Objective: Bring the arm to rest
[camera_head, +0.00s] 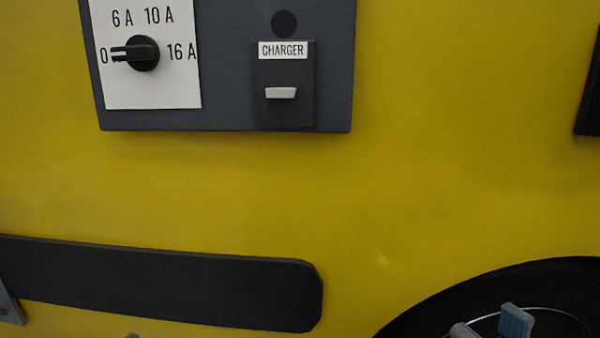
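My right gripper (490,327) shows at the bottom right edge. Its two grey fingertips stand apart with nothing seen between them, in front of a dark rounded shape. The rest of it is cut off by the frame. Only a small grey tip (132,336) shows at the bottom edge left of centre. It may belong to my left gripper, but too little shows to tell its state.
A yellow wall (420,170) fills the view. A dark grey panel (225,118) at the top carries a black rotary knob (142,53), its pointer at 0, and a CHARGER unit (283,108). A black bar (160,285) runs below. A dark arched shape (565,275) lies bottom right.

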